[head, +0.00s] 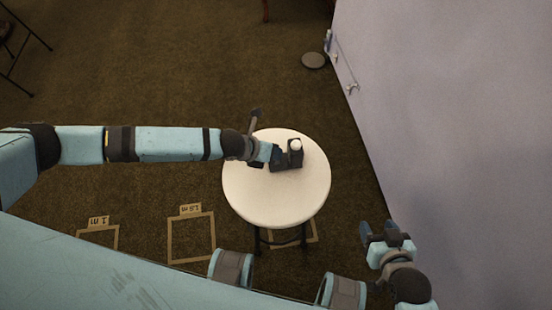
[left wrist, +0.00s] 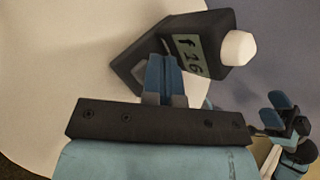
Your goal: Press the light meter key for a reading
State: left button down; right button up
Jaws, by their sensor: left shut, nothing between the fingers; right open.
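The light meter (head: 293,158) is a black device with a white dome, standing on the round white table (head: 270,205). In the left wrist view, the light meter (left wrist: 216,28) has a pale panel that seems to read "f 16". My left gripper (head: 274,154) is shut and empty, right at the meter's left side. In the left wrist view, its fingertips (left wrist: 163,58) overlap the lower black part, beside the panel. I cannot tell whether they touch it. My right gripper (head: 377,230) is open and empty, off the table at lower right.
A pale wall (head: 440,120) rises right of the table. Tape squares (head: 190,237) marked with distances lie on the brown carpet. A dark round disc (head: 313,60) lies near the wall. The table's front half is bare.

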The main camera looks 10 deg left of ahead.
pick_arm(q)
jog(key=shift+f, duration=0.4)
dwell(0.5)
jog(key=shift+r+p, duration=0.7)
jog(key=shift+r, duration=0.15)
notch_tip(320, 180, up, 5)
jog(key=p, duration=0.5)
dwell(0.7)
